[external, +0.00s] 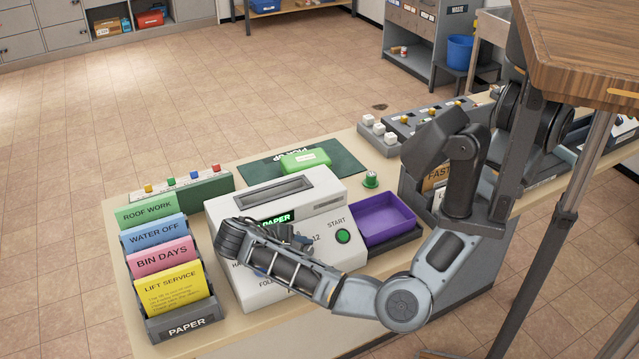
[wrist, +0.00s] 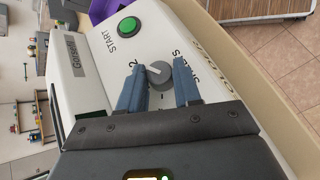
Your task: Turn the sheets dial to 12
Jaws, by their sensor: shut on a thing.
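The sheets dial (wrist: 159,74) is a round grey knob with a paler bar across it, on the sloped panel of the white copier (wrist: 85,78). In the wrist view my gripper (wrist: 158,80) has one blue finger on each side of the knob and is shut on it. The bar points to the upper left there, near a printed "2" partly beside the left finger. The lettering by the right finger is partly covered. In the external view my gripper (external: 297,241) is low over the copier (external: 325,205); the dial is hidden behind it, with "12" printed to its right.
A green START button (external: 343,236) is right of the dial. A purple tray (external: 384,218) stands right of the copier. A paper rack (external: 186,326) with coloured sheets stands left. A green block (external: 305,160) lies on a dark green mat behind.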

